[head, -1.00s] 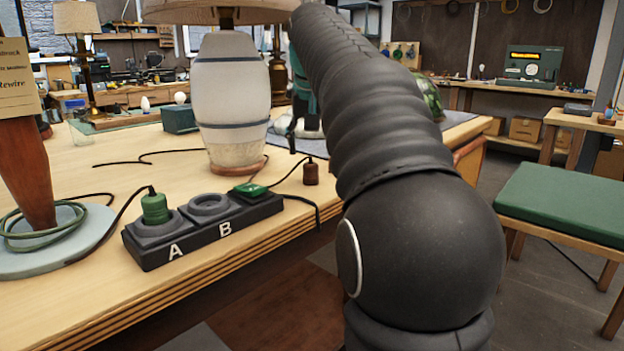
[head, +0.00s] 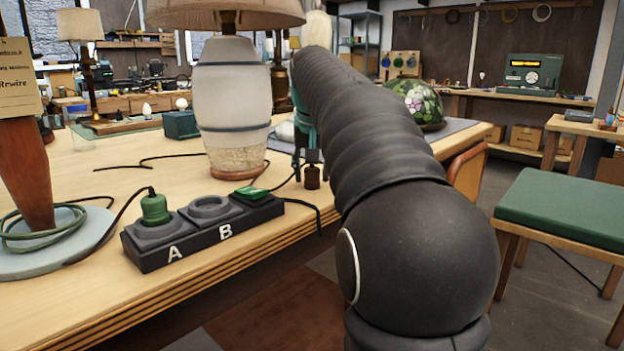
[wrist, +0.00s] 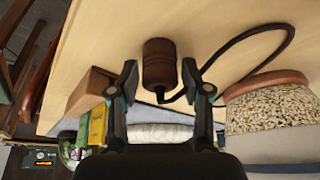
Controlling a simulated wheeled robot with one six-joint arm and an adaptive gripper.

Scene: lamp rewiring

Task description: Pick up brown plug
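The brown plug (head: 312,177) stands on the wooden table right of the speckled lamp base, with its dark cord running from it. In the wrist view the brown plug (wrist: 159,66) sits between the two fingers of my gripper (wrist: 160,80), with a gap on each side. The gripper is open around it and not touching it. In the head view my gripper (head: 308,165) is just above and behind the plug, partly hidden by my arm. The cord curves off toward the lamp in the wrist view.
A socket strip (head: 205,228) marked A and B lies at the table's front edge, with a green plug (head: 154,207) in A. The white lamp (head: 230,105) stands close beside the plug. A wooden block (wrist: 91,90) lies near the left finger.

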